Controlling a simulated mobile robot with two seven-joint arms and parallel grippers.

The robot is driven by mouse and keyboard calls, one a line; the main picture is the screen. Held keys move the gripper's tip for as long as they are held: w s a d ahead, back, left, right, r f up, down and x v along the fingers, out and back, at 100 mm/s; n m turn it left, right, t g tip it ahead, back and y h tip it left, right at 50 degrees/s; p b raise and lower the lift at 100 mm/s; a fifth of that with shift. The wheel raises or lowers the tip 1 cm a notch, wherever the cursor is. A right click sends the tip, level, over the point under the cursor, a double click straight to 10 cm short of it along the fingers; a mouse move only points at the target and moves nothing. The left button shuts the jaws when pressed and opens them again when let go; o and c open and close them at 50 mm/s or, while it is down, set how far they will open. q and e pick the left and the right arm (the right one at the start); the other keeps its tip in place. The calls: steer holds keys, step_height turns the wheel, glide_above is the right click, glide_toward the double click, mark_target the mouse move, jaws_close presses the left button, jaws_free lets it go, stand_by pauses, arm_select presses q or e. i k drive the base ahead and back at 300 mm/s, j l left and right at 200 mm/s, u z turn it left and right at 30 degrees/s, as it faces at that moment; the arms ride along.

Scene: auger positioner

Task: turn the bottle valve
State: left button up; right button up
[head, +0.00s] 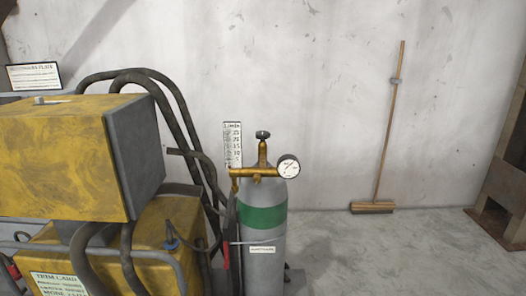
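A grey gas bottle (264,270) with a green band (262,218) stands upright at the centre of the head view. On its top is a brass fitting (255,172) with a dark round valve knob (263,134) at the upper end. A round white pressure gauge (288,166) sits on the fitting's right side. The lower end of the bottle is cut off by the picture's bottom edge. Neither of my grippers shows in this view.
A yellow machine (60,155) with dark hoses (150,80) fills the left side, close to the bottle. A broom (388,130) leans on the pale wall behind. A rusty brown frame (505,180) stands at the right edge. The floor right of the bottle is clear.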

mark_target(262, 136)
steer(key=i+l, duration=0.3)
steer(key=l, duration=0.15)
steer(key=i+l, duration=0.65)
steer(key=l, duration=0.25)
steer(key=i+l, duration=0.3)
steer(key=l, duration=0.2)
steer(key=j+u, duration=0.05)
